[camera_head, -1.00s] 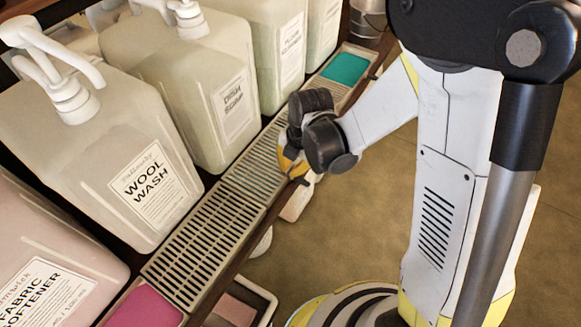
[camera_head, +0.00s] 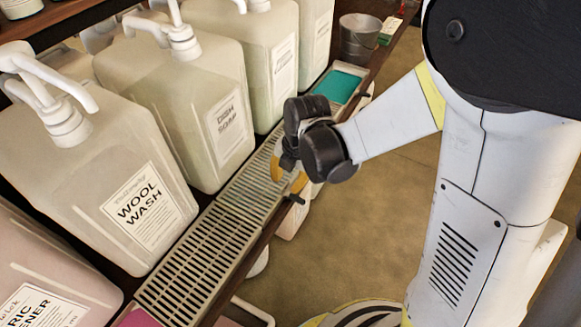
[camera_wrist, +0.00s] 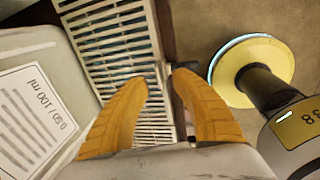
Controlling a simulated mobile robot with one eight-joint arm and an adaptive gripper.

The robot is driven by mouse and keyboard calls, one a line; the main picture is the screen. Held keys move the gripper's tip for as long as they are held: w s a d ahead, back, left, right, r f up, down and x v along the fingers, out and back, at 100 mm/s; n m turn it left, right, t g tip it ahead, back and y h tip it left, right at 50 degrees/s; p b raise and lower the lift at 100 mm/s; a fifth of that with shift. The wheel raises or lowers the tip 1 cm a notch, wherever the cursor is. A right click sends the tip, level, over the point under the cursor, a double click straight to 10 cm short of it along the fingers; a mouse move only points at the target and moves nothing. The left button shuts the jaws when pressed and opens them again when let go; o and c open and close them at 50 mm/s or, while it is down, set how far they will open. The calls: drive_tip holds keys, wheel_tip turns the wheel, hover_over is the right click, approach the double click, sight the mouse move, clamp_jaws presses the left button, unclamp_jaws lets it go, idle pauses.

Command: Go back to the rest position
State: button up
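My gripper (camera_head: 287,172) is at the front edge of the shelf, above the slatted drip tray (camera_head: 205,262). In the wrist view its two orange fingers (camera_wrist: 160,80) are apart, with the tray and the shelf edge visible between them and nothing held. My white arm (camera_head: 395,115) reaches from the right to the shelf. A dish soap jug (camera_head: 205,120) stands behind the gripper, and a wool wash jug (camera_head: 100,150) stands nearer, to the left.
A fabric softener jug (camera_head: 50,270) is at the lower left. More pump jugs line the shelf further back. The floor (camera_head: 385,215) between shelf and arm is clear.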

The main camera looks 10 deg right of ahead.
wheel_tip(320, 180, up, 8)
drive_tip(key=s+d, duration=0.1)
drive_tip(key=s+d+r+m+t, duration=0.3)
drive_tip(key=s+d+r+m, duration=0.1)
drive_tip(key=m, duration=1)
drive_tip(key=s+d+r+m+t+h, duration=0.1)
drive_tip(key=s+d+r+m, duration=0.4)
drive_tip(key=m, duration=0.9)
drive_tip(key=shift+s+d+r+t+h, duration=0.35)
drive_tip(key=shift+d+t, duration=0.55)
drive_tip(key=shift+d, duration=0.6)
drive_tip(key=shift+w, duration=0.1)
